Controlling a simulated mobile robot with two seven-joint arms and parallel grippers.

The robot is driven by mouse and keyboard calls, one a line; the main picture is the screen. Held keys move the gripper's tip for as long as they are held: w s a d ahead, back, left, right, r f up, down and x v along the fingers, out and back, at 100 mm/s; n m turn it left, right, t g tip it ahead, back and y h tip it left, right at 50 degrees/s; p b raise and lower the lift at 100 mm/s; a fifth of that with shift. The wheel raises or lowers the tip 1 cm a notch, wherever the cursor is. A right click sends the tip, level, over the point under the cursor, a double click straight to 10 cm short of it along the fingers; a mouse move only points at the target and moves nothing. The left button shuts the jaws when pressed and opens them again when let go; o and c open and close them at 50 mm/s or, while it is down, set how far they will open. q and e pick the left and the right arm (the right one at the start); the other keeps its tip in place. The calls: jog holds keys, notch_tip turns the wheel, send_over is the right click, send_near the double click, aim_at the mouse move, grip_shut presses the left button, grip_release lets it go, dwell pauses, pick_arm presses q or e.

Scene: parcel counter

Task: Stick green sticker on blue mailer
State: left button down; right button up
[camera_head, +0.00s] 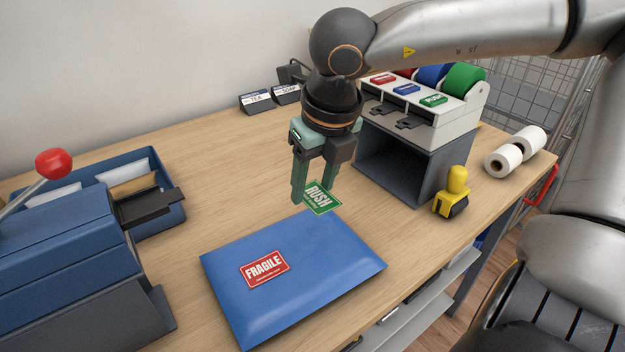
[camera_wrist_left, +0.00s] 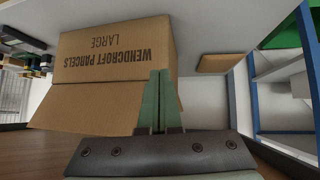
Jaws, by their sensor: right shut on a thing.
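The blue mailer (camera_head: 325,262) lies flat on the wooden counter in the head view, with a red FRAGILE sticker (camera_head: 264,269) on its left part. My right gripper (camera_head: 312,196) points down just beyond the mailer's far edge, shut on the green RUSH sticker (camera_head: 321,199). The sticker shows at its fingertips, above the counter and apart from the red one; its exact height is hard to tell. My left gripper (camera_wrist_left: 158,102) shows only in the left wrist view, its fingers together and empty.
A label dispenser (camera_head: 440,108) with red, blue and green rolls stands on a dark box behind right. A yellow-handled tool (camera_head: 456,183) and white rolls (camera_head: 516,150) are at right. A blue press (camera_head: 62,240) fills the left. A cardboard box (camera_wrist_left: 115,62) shows in the left wrist view.

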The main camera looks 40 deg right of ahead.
aim_at(311, 237)
jog(key=shift+a+f, duration=0.1)
jog(key=shift+f, duration=0.1)
jog(key=shift+f+b, duration=0.65)
jog(key=shift+f, duration=0.2)
notch_tip(311, 237, down, 7)
jog(key=b, duration=0.6)
jog(key=shift+r, duration=0.1)
jog(key=shift+f+b, duration=0.2)
jog(key=shift+b, duration=0.1)
jog(key=shift+r, duration=0.1)
jog(key=o, duration=0.8)
jog(key=shift+o, duration=0.2)
jog(key=shift+r, duration=0.1)
